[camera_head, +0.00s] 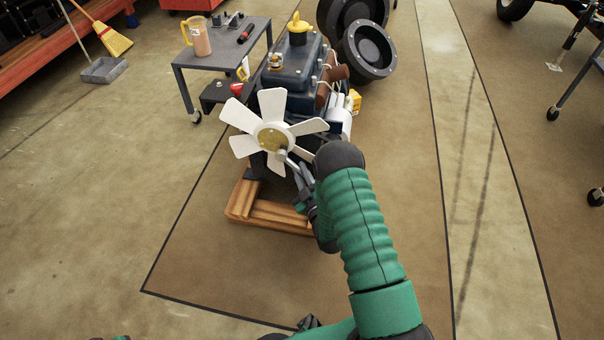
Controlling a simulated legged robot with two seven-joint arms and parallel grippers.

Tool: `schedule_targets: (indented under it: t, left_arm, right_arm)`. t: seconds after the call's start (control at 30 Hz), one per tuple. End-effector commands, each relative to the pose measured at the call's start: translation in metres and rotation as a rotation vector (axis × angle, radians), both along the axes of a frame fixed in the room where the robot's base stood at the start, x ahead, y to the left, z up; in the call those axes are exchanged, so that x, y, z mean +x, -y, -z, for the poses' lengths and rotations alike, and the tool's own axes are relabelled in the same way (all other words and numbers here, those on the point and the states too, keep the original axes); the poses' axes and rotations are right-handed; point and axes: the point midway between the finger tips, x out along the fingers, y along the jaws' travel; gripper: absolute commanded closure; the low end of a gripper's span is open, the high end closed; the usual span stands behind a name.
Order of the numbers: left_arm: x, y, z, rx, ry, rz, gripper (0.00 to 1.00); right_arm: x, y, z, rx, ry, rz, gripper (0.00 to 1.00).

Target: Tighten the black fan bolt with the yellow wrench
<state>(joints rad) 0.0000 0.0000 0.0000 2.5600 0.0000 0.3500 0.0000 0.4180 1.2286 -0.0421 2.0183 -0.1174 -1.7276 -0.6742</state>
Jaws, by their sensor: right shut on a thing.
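The white fan (247,118) is on the front of the engine (292,68), with a brass-coloured hub (270,137). My right gripper (297,178) is in front of the fan's lower right side, partly hidden by its own wrist. It is shut on a thin grey tool (284,156) whose end reaches the hub. I cannot tell whether the end touches a bolt, and no yellow shows on the tool. The black fan bolt is too small or hidden to make out. A small yellow thing (243,72) is behind the fan, by the cart.
The engine rests on a wooden stand (264,215). A dark cart (225,49) with a tan mug (199,38) stands behind left. Black wheels (366,50) are behind right. A broom (112,38) and dustpan (104,70) are far left.

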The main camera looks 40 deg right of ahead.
Motion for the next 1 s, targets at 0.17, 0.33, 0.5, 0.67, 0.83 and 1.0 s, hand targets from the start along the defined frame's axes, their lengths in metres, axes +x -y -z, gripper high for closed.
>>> schedule_targets:
  t: [0.17,0.33,0.5,0.67,0.83,1.0]
  left_arm:
    - [0.0,0.0,0.011,0.0,0.0,0.0,0.64]
    - [0.0,0.0,0.012,0.0,0.0,0.0,0.64]
    - [0.0,0.0,0.011,0.0,0.0,0.0,0.64]
    - [0.0,0.0,0.016,0.0,0.0,0.0,0.64]
    - [0.0,0.0,0.025,0.0,0.0,0.0,0.64]
    - [0.0,0.0,0.029,0.0,0.0,0.0,0.64]
  right_arm:
    - [0.003,-0.001,0.004,0.022,0.046,0.011,1.0]
    - [0.004,-0.001,0.002,0.03,0.063,0.016,1.0]
    - [0.004,-0.001,0.001,0.03,0.062,0.017,1.0]
    - [0.005,-0.002,0.004,0.042,0.077,0.017,1.0]
    - [0.008,-0.004,0.008,0.08,0.12,0.017,1.0]
    - [0.011,-0.005,0.009,0.108,0.152,0.018,1.0]
